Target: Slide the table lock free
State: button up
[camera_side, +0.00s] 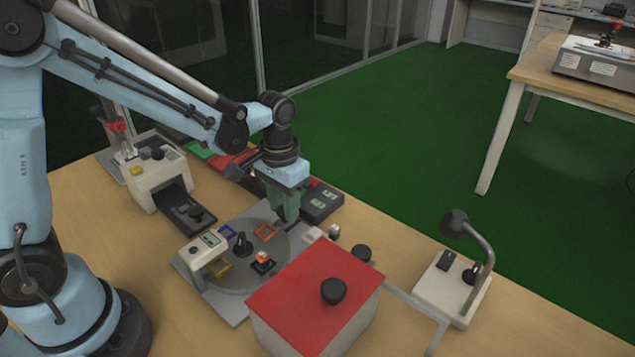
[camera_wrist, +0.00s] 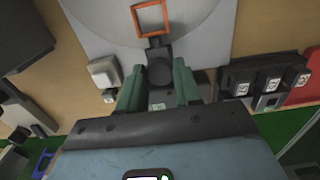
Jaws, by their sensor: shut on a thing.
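My gripper (camera_side: 288,212) with its green fingers points down at the far right edge of the round grey table (camera_side: 238,280). In the wrist view my gripper (camera_wrist: 160,75) has its two green fingers on either side of a dark lock knob (camera_wrist: 158,73) at the table's rim, and is shut on it. In the side view the fingers mostly hide this knob. The round table carries a black central handle (camera_side: 241,244), coloured square frames and a small orange-and-black block (camera_side: 263,262). An orange frame (camera_wrist: 151,18) lies close to the knob in the wrist view.
A red-topped box (camera_side: 305,285) with a black knob stands in front of the table. A dark switch box (camera_side: 322,203) lies behind my gripper. A white device (camera_side: 205,248) overhangs the table's left edge. A lamp stand (camera_side: 455,290) is at right.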

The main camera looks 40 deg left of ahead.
jog(key=shift+w, duration=0.85)
jog(key=o, duration=0.6)
jog(key=shift+c, duration=0.2)
jog(key=shift+r, duration=2.5)
